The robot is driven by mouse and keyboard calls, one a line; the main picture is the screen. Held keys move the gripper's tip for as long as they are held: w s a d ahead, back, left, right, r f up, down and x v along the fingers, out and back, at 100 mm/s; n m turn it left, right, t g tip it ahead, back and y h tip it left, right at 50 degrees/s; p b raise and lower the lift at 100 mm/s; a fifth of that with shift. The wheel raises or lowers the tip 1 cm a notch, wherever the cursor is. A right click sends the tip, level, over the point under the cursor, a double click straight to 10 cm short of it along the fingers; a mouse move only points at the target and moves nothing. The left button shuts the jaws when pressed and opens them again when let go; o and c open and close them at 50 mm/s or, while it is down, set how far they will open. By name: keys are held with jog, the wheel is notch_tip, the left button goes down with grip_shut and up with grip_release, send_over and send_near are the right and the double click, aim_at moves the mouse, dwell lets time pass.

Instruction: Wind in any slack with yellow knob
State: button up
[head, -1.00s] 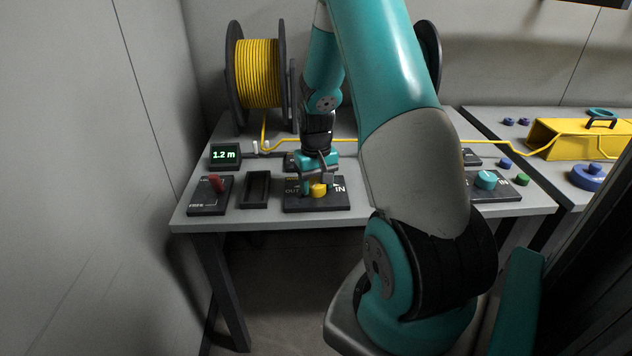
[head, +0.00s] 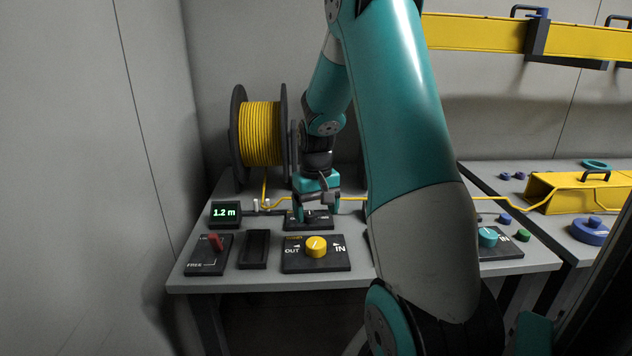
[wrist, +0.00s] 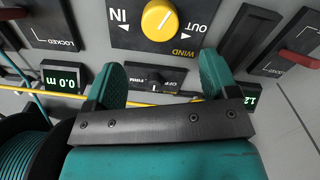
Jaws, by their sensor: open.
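The yellow knob (head: 316,246) sits on a dark panel (head: 292,265) marked OUT and IN, in plain view at the table's front. It also shows in the wrist view (wrist: 159,20), with WIND lettered on the panel. My gripper (head: 318,214) is open and empty, behind the knob and apart from it, over a smaller panel with a dark dial. In the wrist view that small panel (wrist: 170,76), lettered FIRM and OFF, lies between my fingers (wrist: 161,76). A yellow cable (head: 264,186) comes off the yellow spool (head: 260,134) and runs right across the table.
A display (head: 225,212) reads 1.2 m. A red lever (head: 215,242) and an empty dark tray (head: 254,249) stand left of the knob panel. A teal knob (head: 488,237) sits right, near a yellow case (head: 570,192). My arm hides the table's middle right.

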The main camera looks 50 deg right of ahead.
notch_tip(320, 180, up, 8)
jog(key=shift+f, duration=0.2)
dwell(0.5)
jog(key=a+r+n+t+y+p, duration=0.1)
jog(key=a+r+n+p, duration=0.15)
jog(key=a, duration=0.75)
jog(key=a+r+n+p, duration=0.1)
jog(key=a+r+n, duration=0.25)
jog(key=a, duration=0.65)
jog(key=s+a+r+n+y+p, duration=0.1)
jog(key=s+a+r+n, duration=0.1)
jog(key=s+a, duration=0.5)
jog(key=s+a+r+n+g+y+p, duration=0.1)
jog(key=s+a+n, duration=0.3)
jog(key=s+a, duration=0.4)
jog(key=a+r+y, duration=0.1)
jog(key=a, duration=0.2)
jog(key=shift+s+a+n, duration=0.15)
jog(key=shift+a+n, duration=0.05)
jog(key=shift+n, duration=0.2)
jog(key=shift+c, duration=0.5)
